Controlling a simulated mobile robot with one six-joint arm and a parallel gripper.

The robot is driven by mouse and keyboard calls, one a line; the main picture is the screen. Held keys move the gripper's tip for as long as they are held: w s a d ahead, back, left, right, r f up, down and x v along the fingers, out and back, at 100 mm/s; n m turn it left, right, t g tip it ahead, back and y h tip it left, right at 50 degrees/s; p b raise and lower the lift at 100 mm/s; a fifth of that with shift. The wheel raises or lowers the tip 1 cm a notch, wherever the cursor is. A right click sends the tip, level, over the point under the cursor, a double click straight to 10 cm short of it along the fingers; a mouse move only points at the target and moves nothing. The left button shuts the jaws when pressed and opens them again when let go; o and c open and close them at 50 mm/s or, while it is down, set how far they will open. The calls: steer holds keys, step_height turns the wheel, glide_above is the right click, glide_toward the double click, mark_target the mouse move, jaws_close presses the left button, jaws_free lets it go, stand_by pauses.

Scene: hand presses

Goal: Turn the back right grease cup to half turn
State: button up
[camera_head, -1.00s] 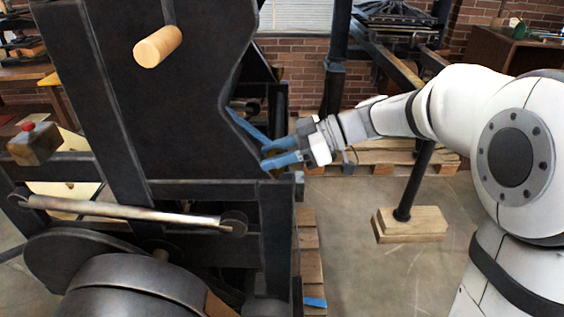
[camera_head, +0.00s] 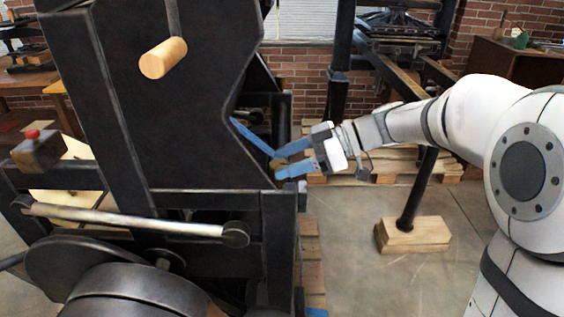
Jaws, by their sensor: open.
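A small brass-coloured round piece (camera_head: 279,164), which looks like the grease cup, shows at the right edge of the black press (camera_head: 190,110). My gripper (camera_head: 277,166) is open, its two blue fingers reaching in from the right. The fingertips lie above and below the brass piece in the picture. I cannot tell whether they touch it or how far in depth they are from it. The cup's turn position is too small to read, and the fingers partly cover it.
A wooden handle (camera_head: 163,58) sticks out of the press's side plate. A blue bar (camera_head: 251,136) slants down close to my fingers. A red-topped box (camera_head: 38,149) is at the left. Pallets and another press stand behind my arm.

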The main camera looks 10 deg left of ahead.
steer(key=v, duration=0.5)
steer(key=shift+w+d+r, duration=0.1)
steer(key=shift+d, duration=0.1)
step_height(320, 180, down, 4)
steer(key=d+g+y+b, duration=0.1)
steer(key=y+b, duration=0.3)
steer(key=b, duration=1)
steer(key=b+x, duration=0.1)
steer(key=x, duration=0.5)
steer(key=shift+a+r, duration=0.15)
steer(key=shift+a, duration=0.15)
